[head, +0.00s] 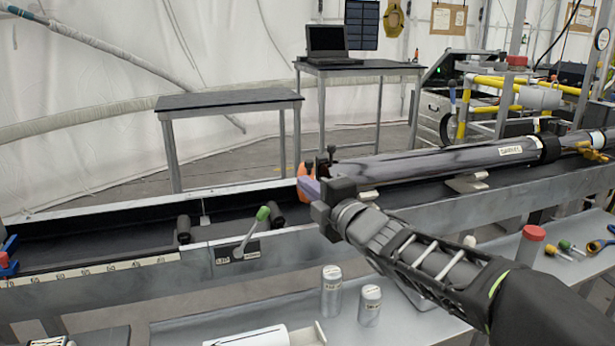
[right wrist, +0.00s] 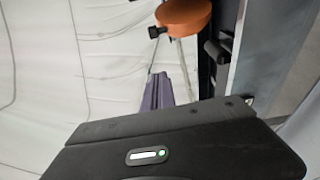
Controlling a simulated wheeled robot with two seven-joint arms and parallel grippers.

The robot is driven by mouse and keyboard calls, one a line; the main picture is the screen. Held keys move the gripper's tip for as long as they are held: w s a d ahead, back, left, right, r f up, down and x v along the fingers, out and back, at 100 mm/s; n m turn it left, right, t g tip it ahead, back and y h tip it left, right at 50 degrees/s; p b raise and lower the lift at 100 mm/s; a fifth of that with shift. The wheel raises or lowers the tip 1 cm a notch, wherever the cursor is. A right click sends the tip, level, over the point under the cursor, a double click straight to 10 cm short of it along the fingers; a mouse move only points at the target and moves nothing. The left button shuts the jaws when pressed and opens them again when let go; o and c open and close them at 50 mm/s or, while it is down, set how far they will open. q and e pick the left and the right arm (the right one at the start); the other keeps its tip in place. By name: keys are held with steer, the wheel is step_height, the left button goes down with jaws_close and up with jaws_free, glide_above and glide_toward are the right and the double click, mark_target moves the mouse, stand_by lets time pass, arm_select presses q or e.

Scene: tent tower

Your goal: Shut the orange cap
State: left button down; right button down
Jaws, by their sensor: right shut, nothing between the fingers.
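The orange cap (head: 304,170) is at the left end of the long dark tube (head: 440,160), partly hidden behind my right gripper. In the right wrist view the cap (right wrist: 183,14) is a thick orange disc with a dark knob on its edge, cut off by the top of the picture. I cannot tell how far it stands from the tube's mouth. My right gripper (head: 307,188) has its purple fingers together and empty, close in front of the cap. In the right wrist view the fingers (right wrist: 158,90) point up toward the cap, just below it; contact is unclear. My left gripper is not in view.
The tube lies along a long dark trough (head: 100,230) with a metal front wall. A green-knobbed lever (head: 262,214) stands on that wall, left of my gripper. Two grey canisters (head: 331,290) and a red-capped canister (head: 530,243) stand on the lower shelf in front.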

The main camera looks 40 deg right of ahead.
mark_target(303, 168)
steer(key=w+d, duration=0.1)
steer(key=w, duration=0.1)
steer(key=w+d, duration=0.2)
steer(key=w, duration=0.1)
steer(key=w+d+p, duration=0.1)
steer(key=w, duration=0.2)
steer(key=shift+w+d+r, duration=0.1)
steer(key=shift+d, duration=0.35)
stand_by(0.3)
